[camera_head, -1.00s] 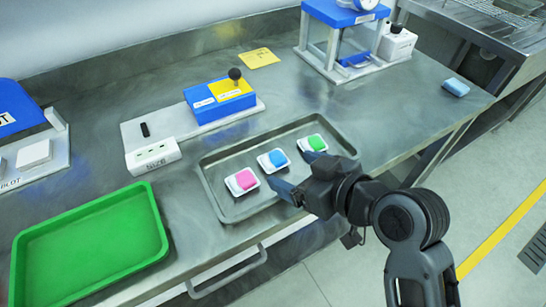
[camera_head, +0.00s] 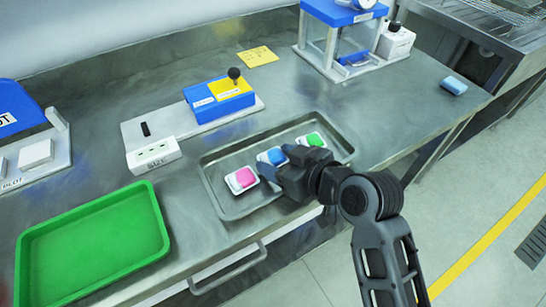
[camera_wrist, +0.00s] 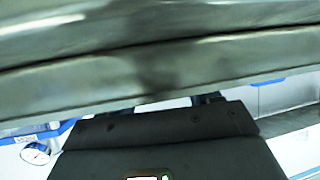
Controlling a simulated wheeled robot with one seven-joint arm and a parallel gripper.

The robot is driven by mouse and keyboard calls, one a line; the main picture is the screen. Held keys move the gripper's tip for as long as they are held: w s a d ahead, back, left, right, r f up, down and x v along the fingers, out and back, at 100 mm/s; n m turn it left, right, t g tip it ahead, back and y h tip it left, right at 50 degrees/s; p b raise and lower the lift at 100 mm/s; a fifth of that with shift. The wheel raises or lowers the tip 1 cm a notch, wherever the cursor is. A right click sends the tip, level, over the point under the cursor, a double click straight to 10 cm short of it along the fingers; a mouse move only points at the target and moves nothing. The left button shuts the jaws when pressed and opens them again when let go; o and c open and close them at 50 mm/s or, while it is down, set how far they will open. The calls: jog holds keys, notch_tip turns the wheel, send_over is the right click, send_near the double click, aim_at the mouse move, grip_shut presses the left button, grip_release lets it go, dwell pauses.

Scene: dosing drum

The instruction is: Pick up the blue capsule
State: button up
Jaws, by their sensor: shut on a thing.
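The blue capsule (camera_head: 276,155) is in the middle small white holder in the metal tray (camera_head: 213,190), between the pink capsule (camera_head: 241,178) and the green capsule (camera_head: 314,140). My gripper (camera_head: 272,171) reaches in from the right, with its fingers at the blue capsule and covering its near side. It is shut on the blue capsule, which still appears at holder level. The fingertips are partly hidden in the head view. The wrist view shows mostly my dark gripper body and blurred metal, and no capsule shows clearly there.
A green tray (camera_head: 158,250) lies at the left front. A blue device with a black knob (camera_head: 222,100) stands behind the metal tray, and a blue-topped frame (camera_head: 310,45) at the back. A small blue block (camera_head: 453,86) lies at the right. Bare bench lies between the trays.

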jog(key=shift+d+f, duration=0.1)
jog(key=shift+f, duration=0.15)
jog(key=c, duration=0.5)
jog(key=shift+c, duration=0.2)
